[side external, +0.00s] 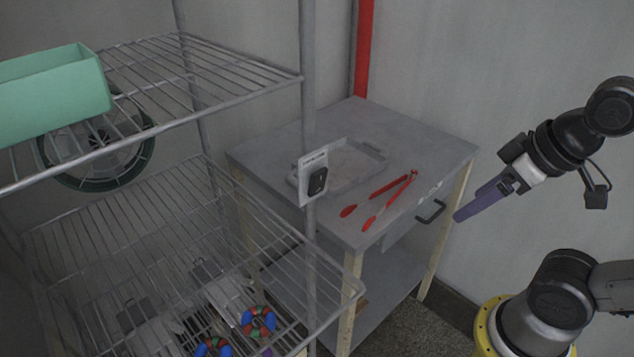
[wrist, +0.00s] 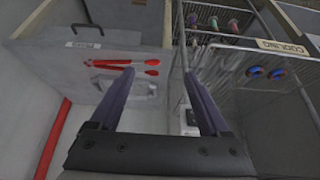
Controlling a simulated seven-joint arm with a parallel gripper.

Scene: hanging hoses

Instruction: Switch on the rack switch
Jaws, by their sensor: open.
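The rack switch (side external: 318,181) is a black rocker on a white plate fixed to the rack's front post, facing the side camera. I cannot tell whether it is on or off. In the wrist view a small white box (wrist: 188,119), apparently the switch, shows on the post beside my right-hand finger, partly hidden by it. My gripper (side external: 460,215) is at the right in the side view, past the table's right edge and well apart from the switch. In the wrist view its two purple fingers (wrist: 160,76) are spread, with nothing between them.
The wire rack (side external: 225,95) holds a green bin (side external: 55,95) above and coloured rings (side external: 257,321) below. A grey table (side external: 400,140) carries a tray (side external: 345,163) and red tongs (side external: 380,200). A "COOLING" sign (wrist: 284,48) is on the rack. Space between gripper and table is clear.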

